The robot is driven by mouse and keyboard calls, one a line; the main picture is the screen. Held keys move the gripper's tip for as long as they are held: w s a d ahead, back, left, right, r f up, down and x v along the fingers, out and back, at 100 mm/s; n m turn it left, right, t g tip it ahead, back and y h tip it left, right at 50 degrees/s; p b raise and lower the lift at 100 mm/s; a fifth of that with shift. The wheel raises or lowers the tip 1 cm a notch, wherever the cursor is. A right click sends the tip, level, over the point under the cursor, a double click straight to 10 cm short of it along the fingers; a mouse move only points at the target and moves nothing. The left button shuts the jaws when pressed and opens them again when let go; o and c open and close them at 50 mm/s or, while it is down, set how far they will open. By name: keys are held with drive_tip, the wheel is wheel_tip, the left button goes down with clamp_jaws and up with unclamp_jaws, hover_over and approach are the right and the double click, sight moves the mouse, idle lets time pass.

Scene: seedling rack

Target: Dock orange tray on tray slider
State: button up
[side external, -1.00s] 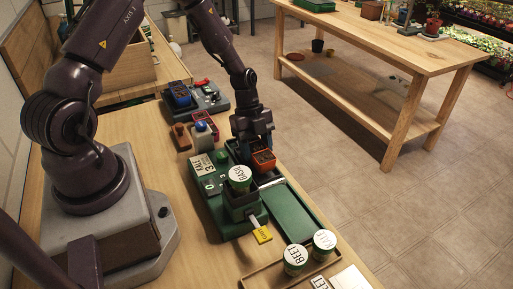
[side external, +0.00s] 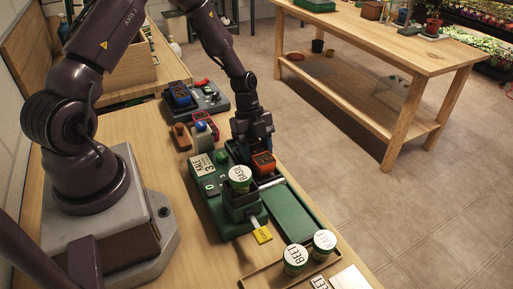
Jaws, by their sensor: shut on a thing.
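The orange tray (side external: 263,164) is a small square tray with dark cells. It sits low at the far end of the green track, in or just over a dark carriage (side external: 270,180) that looks like the tray slider. Whether the tray is fully seated in it is too small to tell. My gripper (side external: 257,148) points down at the tray's far side and is shut on it; the fingertips are partly hidden behind the tray. The green track (side external: 296,214) runs empty from the carriage towards the near right.
Left of the track stands a green unit with a BASIL pot (side external: 240,178) and a yellow tag (side external: 262,235). A wooden tray (side external: 262,277) with labelled pots is at the near end.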

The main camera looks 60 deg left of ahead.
drive_tip(key=shift+f, duration=0.45)
drive_tip(key=o, duration=0.7)
drive_tip(key=shift+v, duration=5.5)
